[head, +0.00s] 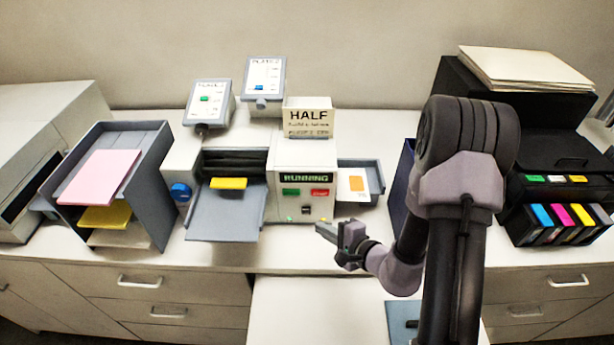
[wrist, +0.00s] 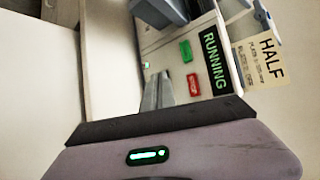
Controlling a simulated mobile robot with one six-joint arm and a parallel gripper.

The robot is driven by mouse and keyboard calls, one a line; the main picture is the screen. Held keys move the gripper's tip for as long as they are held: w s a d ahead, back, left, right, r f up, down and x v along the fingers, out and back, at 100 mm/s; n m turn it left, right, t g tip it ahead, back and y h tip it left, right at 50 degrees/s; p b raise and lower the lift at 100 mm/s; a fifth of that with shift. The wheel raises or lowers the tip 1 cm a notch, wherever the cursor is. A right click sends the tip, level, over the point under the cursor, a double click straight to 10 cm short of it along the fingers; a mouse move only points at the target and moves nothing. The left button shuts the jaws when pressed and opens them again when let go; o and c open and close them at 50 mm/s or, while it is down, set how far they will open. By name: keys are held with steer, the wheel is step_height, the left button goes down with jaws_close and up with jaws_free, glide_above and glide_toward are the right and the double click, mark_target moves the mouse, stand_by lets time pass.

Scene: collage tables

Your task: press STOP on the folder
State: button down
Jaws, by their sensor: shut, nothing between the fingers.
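The folder (head: 285,207) is a pale machine on the counter with a green RUNNING display (head: 306,177). Below the display are a green button (head: 291,192) and a red button (head: 320,192); the red one's lettering is too small to read. In the wrist view the red button (wrist: 193,85) and green button (wrist: 186,51) show ahead of the fingers. My gripper (head: 322,230) is shut and empty, in front of the folder's lower right front, below the red button in the head view. In the wrist view its fingertips (wrist: 158,78) appear apart from the red button.
A grey feed tray (head: 222,218) with a yellow sheet is left of the buttons. A side tray (head: 374,177) with an orange-marked card sticks out right. A HALF sign (head: 308,117) stands on top. A paper rack (head: 150,200) is left; a black printer (head: 560,150) is right.

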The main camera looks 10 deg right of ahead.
mark_target(320, 193)
stand_by(0.3)
steer(key=w+d+p, duration=0.1)
steer(key=w+p, duration=0.1)
steer(key=w, duration=0.6)
steer(key=shift+w+d, duration=0.2)
steer(key=shift+d, duration=0.2)
stand_by(1.7)
steer(key=shift+w, duration=0.45)
